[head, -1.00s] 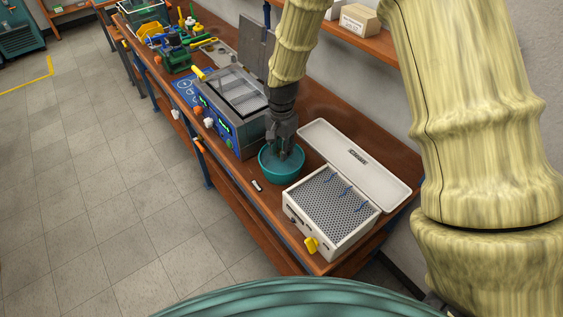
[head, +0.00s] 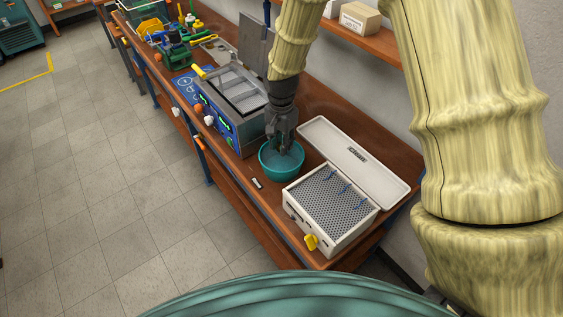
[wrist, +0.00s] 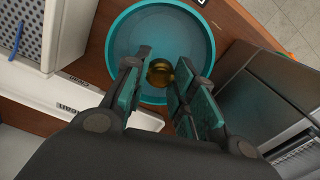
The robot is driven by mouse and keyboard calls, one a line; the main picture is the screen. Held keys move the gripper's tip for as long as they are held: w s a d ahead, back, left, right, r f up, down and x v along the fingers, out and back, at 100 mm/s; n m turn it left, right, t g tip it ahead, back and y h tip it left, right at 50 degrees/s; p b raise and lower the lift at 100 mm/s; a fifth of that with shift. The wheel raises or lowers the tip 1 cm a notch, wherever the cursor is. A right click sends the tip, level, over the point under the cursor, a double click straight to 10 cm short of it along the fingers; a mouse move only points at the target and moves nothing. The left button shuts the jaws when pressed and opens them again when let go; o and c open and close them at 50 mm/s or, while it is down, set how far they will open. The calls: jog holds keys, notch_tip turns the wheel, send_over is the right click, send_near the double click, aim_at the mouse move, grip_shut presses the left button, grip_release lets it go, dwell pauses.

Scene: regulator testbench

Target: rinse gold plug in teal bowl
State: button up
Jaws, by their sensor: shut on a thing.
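The teal bowl (head: 281,170) stands on the wooden bench between the metal bath and the white perforated box. It also fills the upper middle of the wrist view (wrist: 122,35). My gripper (head: 285,150) points down into the bowl. In the wrist view its teal-padded fingers (wrist: 160,85) are shut on the gold plug (wrist: 160,72), which shows between the fingertips over the inside of the bowl. In the head view the plug is hidden by the fingers and bowl. I cannot tell whether the plug touches the bowl's bottom.
The metal bath (head: 232,105) with its lid raised stands close to the left of the bowl. The white perforated box (head: 330,205) is close to the right, and a long white tray (head: 355,160) lies behind. A small dark-and-white item (head: 257,183) lies near the bench's front edge.

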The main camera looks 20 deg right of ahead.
jog(key=shift+r+p, duration=1.4)
jog(key=shift+r, duration=0.6)
